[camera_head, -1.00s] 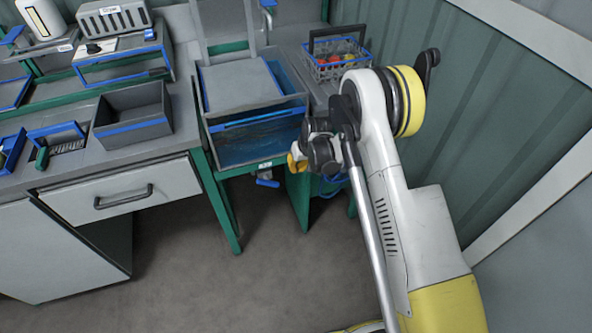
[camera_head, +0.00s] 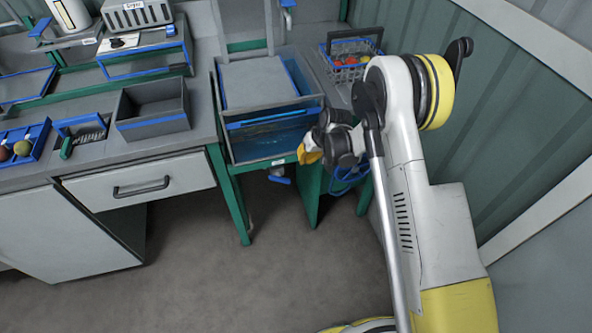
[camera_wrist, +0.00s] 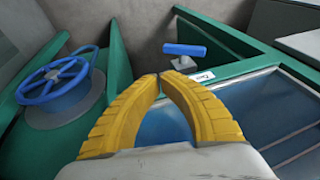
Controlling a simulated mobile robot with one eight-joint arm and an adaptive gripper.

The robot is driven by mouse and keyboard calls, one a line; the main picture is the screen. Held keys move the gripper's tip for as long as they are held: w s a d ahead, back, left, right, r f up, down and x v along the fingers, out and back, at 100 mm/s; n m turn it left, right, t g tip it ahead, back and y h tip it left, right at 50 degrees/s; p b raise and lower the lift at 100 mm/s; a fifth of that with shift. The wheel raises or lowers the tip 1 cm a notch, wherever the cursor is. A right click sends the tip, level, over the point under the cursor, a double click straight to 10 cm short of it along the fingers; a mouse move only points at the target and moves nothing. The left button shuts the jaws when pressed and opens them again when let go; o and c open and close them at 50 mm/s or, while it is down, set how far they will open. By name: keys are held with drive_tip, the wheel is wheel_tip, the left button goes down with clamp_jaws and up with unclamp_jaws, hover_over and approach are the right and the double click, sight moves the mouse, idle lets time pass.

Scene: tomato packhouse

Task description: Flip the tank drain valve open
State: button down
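The tank (camera_head: 270,150) is a clear-walled box with blue edging and water inside, on a green frame. The drain valve's blue lever (camera_head: 280,180) sits below its front, under a small white label. In the wrist view the lever (camera_wrist: 185,50) lies crosswise over a grey valve body (camera_wrist: 184,64), just beyond my fingertips and slightly right. My gripper (camera_wrist: 160,75) has two yellow fingers whose tips come together with nothing between them. In the head view my gripper (camera_head: 308,155) is at the tank's front right corner, apart from the lever.
A blue handwheel (camera_wrist: 52,80) on a round grey base is left of my fingers in the wrist view. Green frame legs (camera_head: 310,195) stand right of the lever. A wire basket (camera_head: 350,65) with produce stands behind. Floor in front is clear.

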drive_tip(key=b, duration=0.4)
hover_over(289, 179)
drive_tip(key=d, duration=0.3)
wheel_tip(289, 179, down, 10)
drive_tip(key=shift+s+a+f+b, duration=0.15)
drive_tip(key=shift+a+f+b, duration=0.3)
drive_tip(key=shift+a+f, duration=0.1)
drive_tip(key=shift+s+a+f+b, duration=0.15)
drive_tip(key=shift+a+f+b, duration=0.25)
drive_tip(key=shift+a+f, duration=0.15)
drive_tip(key=shift+r, duration=0.1)
drive_tip(key=shift+d, duration=0.15)
